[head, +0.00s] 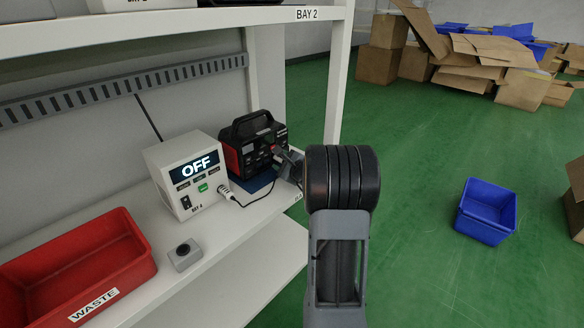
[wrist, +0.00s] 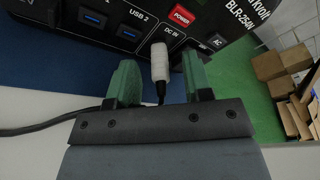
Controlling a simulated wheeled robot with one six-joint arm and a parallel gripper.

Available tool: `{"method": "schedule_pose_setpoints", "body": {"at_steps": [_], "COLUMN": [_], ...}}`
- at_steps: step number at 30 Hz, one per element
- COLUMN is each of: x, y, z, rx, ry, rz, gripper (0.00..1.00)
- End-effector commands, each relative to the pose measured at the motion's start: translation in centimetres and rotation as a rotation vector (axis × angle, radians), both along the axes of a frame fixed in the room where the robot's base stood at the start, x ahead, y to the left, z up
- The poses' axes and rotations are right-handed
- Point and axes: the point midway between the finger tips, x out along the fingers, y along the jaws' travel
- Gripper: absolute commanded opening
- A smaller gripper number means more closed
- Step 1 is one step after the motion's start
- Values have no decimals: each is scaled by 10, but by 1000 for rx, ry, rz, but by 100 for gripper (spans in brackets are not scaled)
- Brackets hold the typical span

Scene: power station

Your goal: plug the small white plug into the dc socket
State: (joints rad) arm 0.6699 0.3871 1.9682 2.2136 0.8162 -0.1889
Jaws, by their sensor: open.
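The black and red power station (head: 252,150) stands on the shelf; its front panel (wrist: 130,32) fills the top of the wrist view. The small white plug (wrist: 160,62) stands upright in the wrist view, its far end at the panel just under the "DC IN" label. It appears to sit in the DC socket, whose opening is hidden behind it; I cannot tell how deep. A dark cable leaves its near end. My gripper (wrist: 161,78) is open, its green fingers on either side of the plug with gaps. In the head view my gripper (head: 284,160) is at the power station's front, mostly hidden.
A white box reading "OFF" (head: 190,205) stands left of the power station, with a cable connector (head: 227,193) at its front. A grey button box (head: 185,255) and red waste bin (head: 125,248) are nearer. A shelf post (head: 340,75) rises beside my arm.

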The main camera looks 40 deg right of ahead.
Motion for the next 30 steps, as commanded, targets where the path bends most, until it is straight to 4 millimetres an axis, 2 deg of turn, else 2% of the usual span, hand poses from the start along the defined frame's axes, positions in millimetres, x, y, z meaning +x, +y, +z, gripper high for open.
{"method": "schedule_pose_setpoints", "body": {"at_steps": [12, 18, 24, 30], "x": [-81, -110, -125, -128], "y": [2, 3, 5, 5], "z": [16, 21, 23, 22], "rx": [0, 0, 0, 1], "ry": [-1, 0, 0, 1], "rz": [-4, -3, 0, 1], "gripper": [46, 46, 46, 46]}}
